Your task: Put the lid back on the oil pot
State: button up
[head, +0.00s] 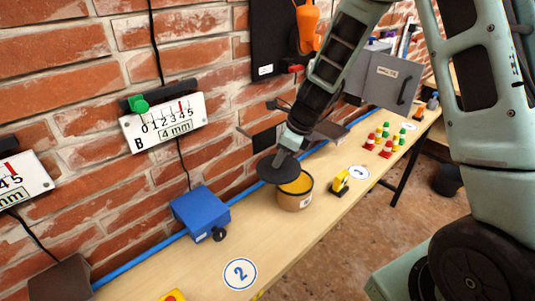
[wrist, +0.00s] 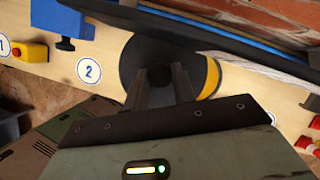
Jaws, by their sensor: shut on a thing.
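The oil pot (head: 295,199) is a round tan pot with a pale label and yellow oil showing at its open top. It stands on the wooden bench. My gripper (head: 284,158) is shut on the dark round lid (head: 268,173) and holds it at the pot's left side, covering part of the opening. In the wrist view my gripper (wrist: 160,88) has its fingers around the lid's dark knob (wrist: 160,73). The lid (wrist: 135,60) lies left of the pot's centre there, and a yellow crescent of the pot (wrist: 212,76) shows on the right. Whether the lid touches the rim cannot be told.
A blue box (head: 200,212) with a black knob stands left of the pot. A yellow-and-black item (head: 340,182) stands close on its right. Several red, yellow and green pieces (head: 388,139) stand farther along the bench (head: 235,242). A blue pipe and brick wall run behind.

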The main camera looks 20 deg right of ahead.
aim_at(298, 166)
jog(key=d, duration=0.1)
jog(key=d+m+p, duration=0.1)
jog(key=d, duration=0.1)
jog(key=w+d+m, duration=0.1)
jog(key=d, duration=0.1)
jog(key=shift+h+p, duration=0.3)
jog(key=shift+p, duration=0.1)
jog(key=shift+m, duration=0.3)
jog(key=f+b, duration=0.2)
jog(key=d+f+b, duration=0.1)
jog(key=f, duration=0.1)
jog(key=f+b, duration=0.2)
jog(key=f, duration=0.1)
jog(key=shift+w+d+b, duration=0.15)
jog(key=shift+d+b, duration=0.1)
jog(key=shift+b, duration=0.1)
jog(key=shift+f, duration=0.1)
dwell(1.4)
jog(key=o, duration=1.5)
jog(key=shift+o, duration=0.2)
